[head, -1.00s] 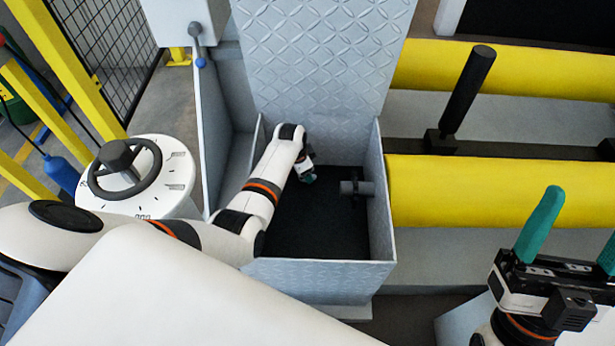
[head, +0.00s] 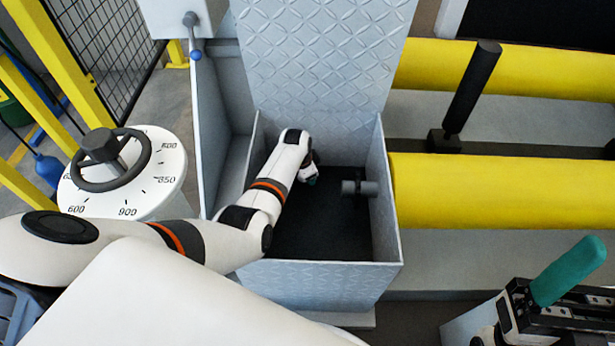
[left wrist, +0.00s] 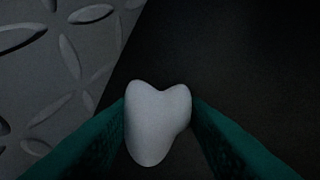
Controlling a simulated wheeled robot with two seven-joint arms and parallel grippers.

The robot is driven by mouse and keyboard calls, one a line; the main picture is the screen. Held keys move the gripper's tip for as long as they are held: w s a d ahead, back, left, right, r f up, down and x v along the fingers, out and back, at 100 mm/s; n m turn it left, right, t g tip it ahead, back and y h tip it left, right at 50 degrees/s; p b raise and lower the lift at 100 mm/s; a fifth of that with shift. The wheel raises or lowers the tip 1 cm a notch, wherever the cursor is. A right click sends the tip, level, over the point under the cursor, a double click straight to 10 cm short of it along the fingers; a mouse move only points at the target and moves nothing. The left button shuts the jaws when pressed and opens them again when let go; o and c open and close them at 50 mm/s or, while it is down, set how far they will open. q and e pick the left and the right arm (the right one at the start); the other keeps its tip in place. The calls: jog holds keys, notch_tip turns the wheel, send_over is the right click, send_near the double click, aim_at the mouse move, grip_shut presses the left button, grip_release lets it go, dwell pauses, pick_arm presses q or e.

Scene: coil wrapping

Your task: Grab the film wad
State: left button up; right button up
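The film wad (left wrist: 156,122) is a small white two-lobed lump in the left wrist view. It fills the gap between the two green fingers of my left gripper (left wrist: 158,108), which touch it on both sides. In the head view my left arm reaches down into the grey metal bin (head: 335,283). My left gripper (head: 311,176) is small there, mostly hidden behind its own wrist, and the wad cannot be seen. My right gripper (head: 570,272) is at the lower right; one green finger shows, the other is beyond the frame edge.
A grey cylindrical fitting (head: 360,187) sticks out inside the bin's right wall. A patterned plate (head: 320,50) rises behind the bin. A dial with a handwheel (head: 112,160) stands at left. Yellow rollers (head: 480,190) and a black post (head: 472,85) are at right.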

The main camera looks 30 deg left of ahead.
pick_arm(q)
jog(key=c, duration=0.4)
jog(key=shift+c, duration=0.2)
